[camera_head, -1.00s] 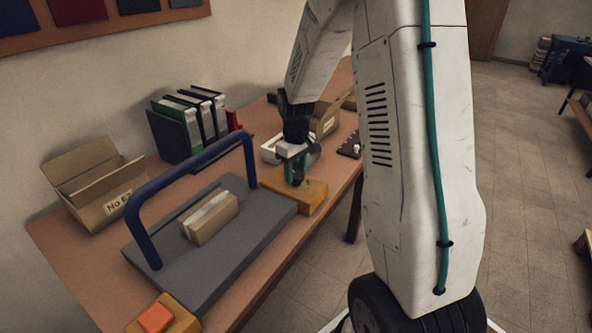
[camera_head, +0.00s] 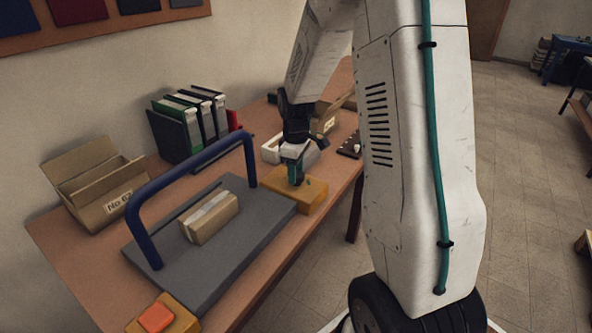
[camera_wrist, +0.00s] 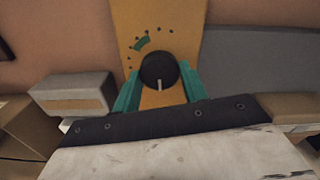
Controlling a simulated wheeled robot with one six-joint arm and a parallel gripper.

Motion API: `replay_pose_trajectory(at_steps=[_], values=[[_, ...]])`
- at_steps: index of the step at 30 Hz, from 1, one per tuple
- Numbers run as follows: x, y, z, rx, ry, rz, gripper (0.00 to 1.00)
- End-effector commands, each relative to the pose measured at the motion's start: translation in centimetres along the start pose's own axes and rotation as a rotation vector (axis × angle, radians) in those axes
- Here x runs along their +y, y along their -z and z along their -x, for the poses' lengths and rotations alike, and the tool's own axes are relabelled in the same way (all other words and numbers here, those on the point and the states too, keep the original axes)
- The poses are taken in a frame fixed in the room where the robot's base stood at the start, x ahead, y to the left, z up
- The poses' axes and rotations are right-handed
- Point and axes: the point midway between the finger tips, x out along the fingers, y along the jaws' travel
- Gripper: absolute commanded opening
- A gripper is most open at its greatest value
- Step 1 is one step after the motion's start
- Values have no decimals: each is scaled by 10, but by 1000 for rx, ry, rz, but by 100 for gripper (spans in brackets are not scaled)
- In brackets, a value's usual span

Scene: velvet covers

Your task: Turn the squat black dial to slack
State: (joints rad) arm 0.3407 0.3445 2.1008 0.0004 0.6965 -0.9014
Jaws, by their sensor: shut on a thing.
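The squat black dial (camera_wrist: 158,69) sits on a yellow box (camera_wrist: 185,22) in the wrist view. A pale pointer line on the dial points toward the bottom of the picture. Dots and a green arc mark lie on the box around the dial's upper side. My gripper (camera_wrist: 157,88) has its teal fingers on both sides of the dial, shut on it. In the head view, my gripper (camera_head: 297,180) comes down onto the yellow box (camera_head: 310,197) at the table's front edge, and the dial is hidden there.
A grey board (camera_head: 235,237) with a blue hoop handle (camera_head: 190,167) and a small carton (camera_head: 208,220) stands left of the yellow box. An orange button (camera_head: 156,318) is at the near end. Open boxes and binders (camera_head: 187,125) stand at the back.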

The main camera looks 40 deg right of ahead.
Motion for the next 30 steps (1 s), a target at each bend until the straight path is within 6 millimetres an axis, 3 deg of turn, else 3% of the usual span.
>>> replay_pose_trajectory(at_steps=[5, 6, 8, 18, 30], values=[[1, 1, 1, 2, -3, 1, 20], [1, 1, 1, 2, -3, 1, 51], [1, 1, 1, 2, -3, 1, 65], [1, 0, 5, 1, -2, 0, 65], [1, 1, 66, 3, -4, 1, 65]])
